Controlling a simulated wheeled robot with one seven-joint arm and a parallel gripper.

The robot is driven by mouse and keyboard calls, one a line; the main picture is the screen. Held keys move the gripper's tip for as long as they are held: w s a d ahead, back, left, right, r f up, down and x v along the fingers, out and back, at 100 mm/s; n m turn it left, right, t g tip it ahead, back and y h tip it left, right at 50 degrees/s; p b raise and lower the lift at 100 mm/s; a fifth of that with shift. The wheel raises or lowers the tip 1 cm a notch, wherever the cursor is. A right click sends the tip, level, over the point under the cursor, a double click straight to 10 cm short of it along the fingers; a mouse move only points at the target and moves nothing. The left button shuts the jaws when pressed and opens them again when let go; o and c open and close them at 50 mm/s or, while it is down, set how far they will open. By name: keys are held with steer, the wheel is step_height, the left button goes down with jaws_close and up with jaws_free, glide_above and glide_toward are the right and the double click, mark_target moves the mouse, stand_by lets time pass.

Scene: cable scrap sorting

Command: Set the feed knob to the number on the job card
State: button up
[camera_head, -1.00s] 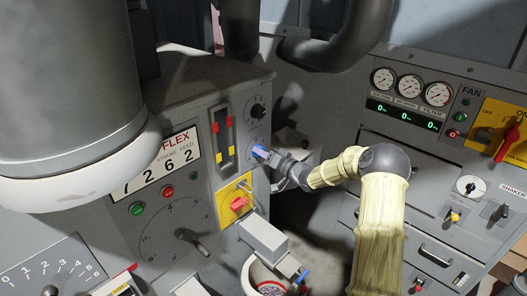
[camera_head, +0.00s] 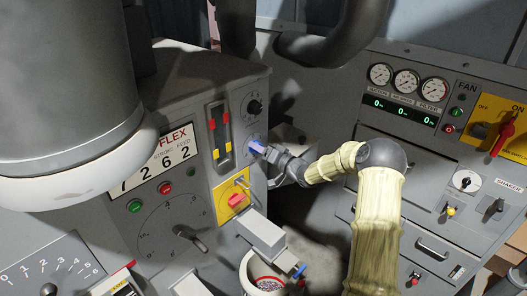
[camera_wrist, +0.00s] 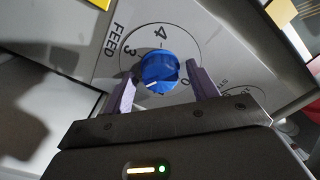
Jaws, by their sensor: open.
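The blue feed knob (camera_wrist: 158,70) sits on a light dial face marked FEED in the wrist view. The numbers 4, 3 and 0 show around it, and a short white mark shows on its lower left part. My gripper (camera_wrist: 163,74) is open, with one purple finger on each side of the knob. I cannot tell whether either finger touches it. In the head view my gripper (camera_head: 258,147) is at the lower small dial of the grey machine panel and hides most of that dial.
A black knob (camera_head: 254,106) is just above my gripper. A red switch on a yellow plate (camera_head: 236,200) is just below it. A grey box (camera_head: 262,236) juts out lower down. A large hand dial (camera_head: 184,232) is at lower left.

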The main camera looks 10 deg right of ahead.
steer(key=b+v, duration=0.4)
steer(key=v, duration=1.3)
steer(key=shift+s+d+b, duration=0.15)
steer(key=shift+b, duration=0.25)
steer(key=s+a+f+g+h, duration=0.4)
steer(key=a+h, duration=0.1)
steer(key=h, duration=0.3)
steer(key=s+a+n+g+h, duration=0.1)
steer(key=s+g, duration=0.3)
steer(key=s, duration=0.7)
steer(key=s+a+g+h, duration=0.1)
steer(key=s+a+g, duration=0.3)
steer(key=s, duration=0.7)
steer(key=shift+s+f+n+h, duration=0.3)
steer(key=shift+f+n, duration=0.1)
